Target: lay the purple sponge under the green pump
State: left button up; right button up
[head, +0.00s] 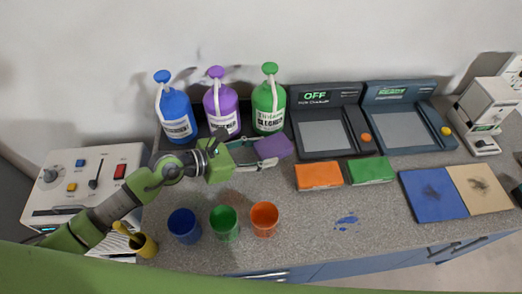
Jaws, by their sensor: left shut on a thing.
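The purple sponge (274,147) is held in my left gripper (262,152), which is shut on it. It is in front of the green pump bottle (269,105), just below it in the picture. I cannot tell whether the sponge touches the counter or is held above it. The green pump bottle stands upright at the back, right of the purple pump bottle (221,106) and the blue pump bottle (175,112). My right gripper is not in view.
Blue (185,226), green (224,223) and orange (264,219) cups stand in front. An orange sponge (319,176) and a green sponge (371,170) lie right. Two dark devices (325,129) (401,121) stand behind them. A control box (88,177) is left. Counter (310,235) right of the cups is mostly free.

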pick_arm(q)
jog(key=shift+f+b, duration=0.3)
jog(key=shift+f, duration=0.15)
jog(key=o, duration=0.7)
jog(key=shift+r, duration=0.1)
jog(key=shift+r, duration=0.2)
jog(key=shift+r+p, duration=0.4)
jog(key=shift+p, duration=0.2)
jog(key=b+v, duration=0.3)
jog(key=v, duration=0.7)
jog(key=shift+s+a+f, duration=0.1)
jog(key=shift+a, duration=0.15)
jog(key=shift+v, duration=0.75)
